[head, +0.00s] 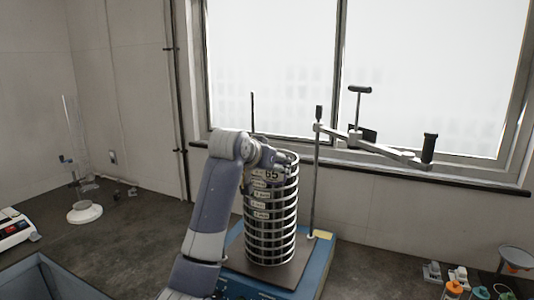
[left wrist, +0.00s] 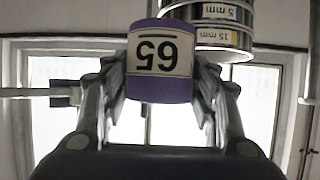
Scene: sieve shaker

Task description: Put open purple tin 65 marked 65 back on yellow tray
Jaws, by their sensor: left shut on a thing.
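My left gripper (head: 264,156) is at the upper part of the sieve stack (head: 270,222). In the left wrist view the left gripper (left wrist: 160,80) is shut on the purple tin (left wrist: 158,90), whose white label reads 65, upside down in the picture. The label of the tin (head: 272,175) also shows in the head view, in front of the upper sieves. Whether the tin touches the stack cannot be told. The tin's open top is not visible. The yellow tray cannot be made out. My right gripper is not in view.
The stack stands on a blue shaker base (head: 318,262) between upright rods. A clamp bar (head: 375,145) with black handles is swung out to the right. A white stand (head: 85,211) and a balance (head: 14,232) are at left. Bottles (head: 454,289) stand at lower right.

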